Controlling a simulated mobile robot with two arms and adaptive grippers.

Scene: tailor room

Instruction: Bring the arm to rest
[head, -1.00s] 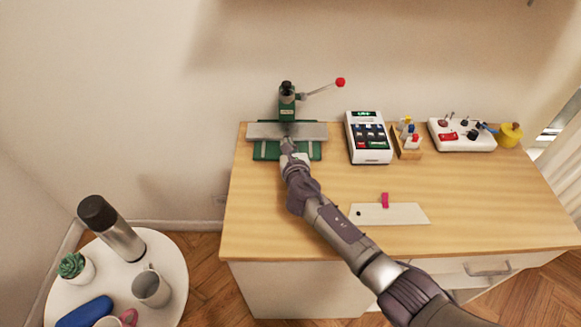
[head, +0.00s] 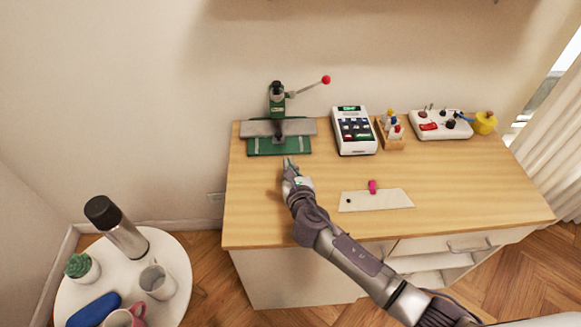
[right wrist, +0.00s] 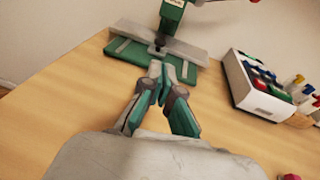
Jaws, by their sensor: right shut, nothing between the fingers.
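My right arm reaches in from the lower right in the head view. Its gripper (head: 289,165) hangs over the wooden table, just in front of the green press, apart from it. In the right wrist view the gripper's fingertips (right wrist: 160,72) are together with nothing between them. The green press (head: 278,128) has a grey plate, a green base and a lever with a red knob. It also shows at the top of the right wrist view (right wrist: 165,45). My left gripper is not in view.
On the wooden table (head: 440,185) stand a white calculator-like device (head: 354,131), a small wooden holder (head: 391,134), a white tray (head: 440,125) and a yellow pot (head: 485,123). A pale sheet (head: 376,200) lies near the front. A round white table (head: 181,262) holds a flask and mugs.

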